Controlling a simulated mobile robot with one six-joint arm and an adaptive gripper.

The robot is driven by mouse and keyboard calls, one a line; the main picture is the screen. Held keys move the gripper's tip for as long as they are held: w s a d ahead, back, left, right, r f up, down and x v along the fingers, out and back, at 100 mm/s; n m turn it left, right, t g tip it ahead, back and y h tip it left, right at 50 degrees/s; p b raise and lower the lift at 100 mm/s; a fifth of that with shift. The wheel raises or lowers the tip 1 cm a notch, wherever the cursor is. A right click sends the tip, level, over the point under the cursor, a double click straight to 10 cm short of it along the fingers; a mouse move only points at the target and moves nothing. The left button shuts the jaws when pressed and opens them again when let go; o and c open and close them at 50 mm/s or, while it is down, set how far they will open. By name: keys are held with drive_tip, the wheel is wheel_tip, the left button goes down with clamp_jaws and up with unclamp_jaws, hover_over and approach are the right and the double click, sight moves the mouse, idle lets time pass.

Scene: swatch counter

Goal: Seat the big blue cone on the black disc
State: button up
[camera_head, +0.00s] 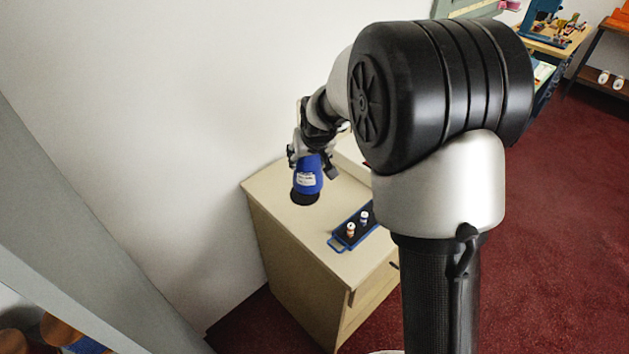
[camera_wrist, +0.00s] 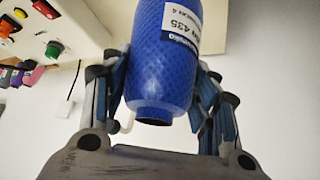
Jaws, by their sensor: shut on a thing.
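The big blue cone (camera_head: 308,180) has a white label and is upright, with its wide end down, at the black disc (camera_head: 304,198) on the cabinet top. I cannot tell whether the cone touches the disc or hangs just above it. The cone hides part of the disc. My gripper (camera_head: 311,163) is shut on the cone from above. In the wrist view the cone (camera_wrist: 163,62) is between my gripper's fingers (camera_wrist: 160,95), its narrow end towards the palm. The disc does not show there.
The beige cabinet (camera_head: 268,187) stands against a white wall. A blue tray (camera_head: 336,245) with two small spools (camera_head: 350,230) is to the right of the disc. Workbenches (camera_head: 560,45) stand far off at upper right.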

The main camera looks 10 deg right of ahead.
drive_tip(key=w+r, duration=0.1)
drive_tip(key=w, duration=0.6)
drive_tip(key=shift+w+d+f+b, duration=0.1)
drive_tip(key=shift+f+b, duration=1.9)
drive_tip(key=shift+f, duration=0.9)
drive_tip(key=shift+w+d+f+b, duration=0.1)
drive_tip(key=shift+f+b, duration=1.9)
drive_tip(key=shift+f, duration=0.85)
drive_tip(key=o, duration=1.4)
drive_tip(key=shift+c, duration=0.2)
drive_tip(key=shift+s, duration=0.1)
drive_tip(key=v, duration=1.2)
drive_tip(key=shift+a, duration=0.2)
